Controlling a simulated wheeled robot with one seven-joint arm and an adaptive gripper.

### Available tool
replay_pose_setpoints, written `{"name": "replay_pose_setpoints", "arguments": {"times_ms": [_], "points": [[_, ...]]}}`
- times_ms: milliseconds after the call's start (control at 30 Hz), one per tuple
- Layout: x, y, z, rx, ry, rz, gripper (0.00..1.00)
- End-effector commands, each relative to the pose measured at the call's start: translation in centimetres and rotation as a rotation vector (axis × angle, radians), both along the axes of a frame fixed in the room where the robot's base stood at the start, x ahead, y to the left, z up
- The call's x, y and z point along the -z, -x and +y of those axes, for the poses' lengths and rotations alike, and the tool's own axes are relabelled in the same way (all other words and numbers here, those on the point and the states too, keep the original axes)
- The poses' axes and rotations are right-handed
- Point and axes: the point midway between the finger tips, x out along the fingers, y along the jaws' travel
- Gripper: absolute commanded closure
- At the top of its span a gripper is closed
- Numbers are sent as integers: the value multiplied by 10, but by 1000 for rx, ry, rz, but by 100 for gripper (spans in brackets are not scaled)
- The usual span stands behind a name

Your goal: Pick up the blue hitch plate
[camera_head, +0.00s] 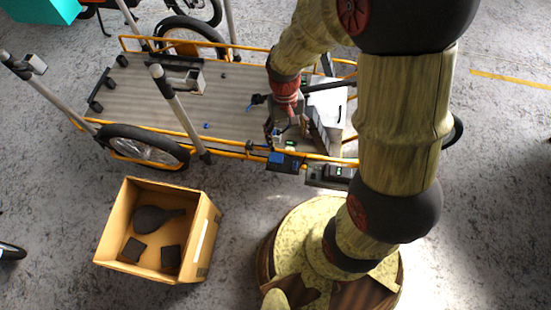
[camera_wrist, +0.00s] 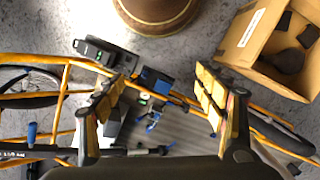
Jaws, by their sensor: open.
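The blue hitch plate appears to be the blue block on the cargo bike's near yellow rail (camera_head: 283,160). In the wrist view this blue block (camera_wrist: 157,84) lies between my two fingertips, beyond them along the rail. My gripper (camera_head: 287,132) points down over the bike's near edge, above and just behind the block, with nothing visibly held. In the wrist view its yellow-padded fingers (camera_wrist: 155,98) are spread wide. I cannot tell the exact height gap. Smaller blue parts (camera_wrist: 153,119) show near the block, on the deck side.
A black box (camera_head: 330,175) is fixed to the rail right of the block. A white-topped box (camera_head: 327,105) stands on the deck beside my gripper. A cardboard box (camera_head: 205,235) with dark items stands on the floor. The grey deck (camera_head: 225,95) is mostly clear on the left.

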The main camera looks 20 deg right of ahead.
Motion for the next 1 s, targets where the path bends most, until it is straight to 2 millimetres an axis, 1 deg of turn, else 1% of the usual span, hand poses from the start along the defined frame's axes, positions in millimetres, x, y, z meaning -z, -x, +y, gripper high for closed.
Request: {"name": "replay_pose_setpoints", "arguments": {"times_ms": [33, 167, 200, 267, 300, 367, 400, 467, 500, 600, 667, 700, 767, 800, 900, 1000], "points": [[22, -2, 0, 12, 3, 32, 29], [74, -11, 1, 47, 12, 78, 29], [92, -12, 1, 58, 15, 89, 29], [118, -14, 1, 78, 21, 104, 29], [136, -15, 1, 92, 25, 112, 29], [164, -16, 1, 114, 31, 121, 29], [183, -15, 1, 131, 36, 126, 29], [209, -16, 2, 155, 42, 125, 29], [225, -16, 2, 171, 46, 124, 29], [264, -19, 2, 215, 56, 105, 29], [285, -24, 2, 244, 60, 83, 29], [298, -30, 2, 268, 63, 61, 29], [316, -51, 2, 313, 62, -1, 29], [317, -72, 2, 342, 57, -55, 29], [316, -107, 3, 401, 48, -146, 29], [317, -118, 3, 448, 44, -188, 29]]}}
